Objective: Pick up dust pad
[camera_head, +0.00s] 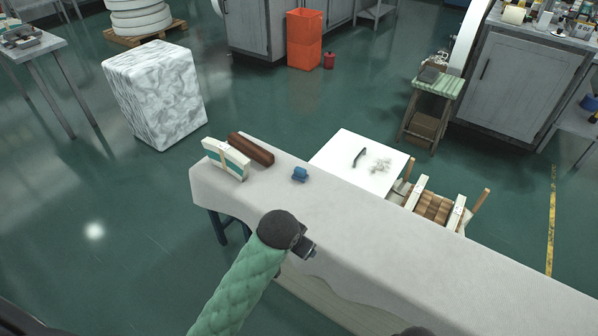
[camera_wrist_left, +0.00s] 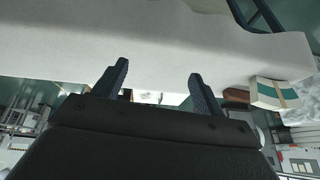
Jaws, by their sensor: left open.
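I cannot tell for sure which thing is the dust pad; a small blue object (camera_head: 300,174) lies on the pale cloth-covered table (camera_head: 400,245), left of the middle. My left gripper (camera_head: 307,248) is over the table's near side, in front of the blue object and apart from it. The left wrist view shows its two fingers (camera_wrist_left: 158,84) spread, with nothing between them. The blue object cannot be made out there. My right gripper is not in view; only a dark rounded shape shows at the bottom edge of the head view.
A white and teal box (camera_head: 226,160) and a brown block (camera_head: 251,149) stand at the table's left end. The box also shows in the left wrist view (camera_wrist_left: 280,94). Behind the table are a white board (camera_head: 340,153) with grey bits and a wooden chair (camera_head: 432,207).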

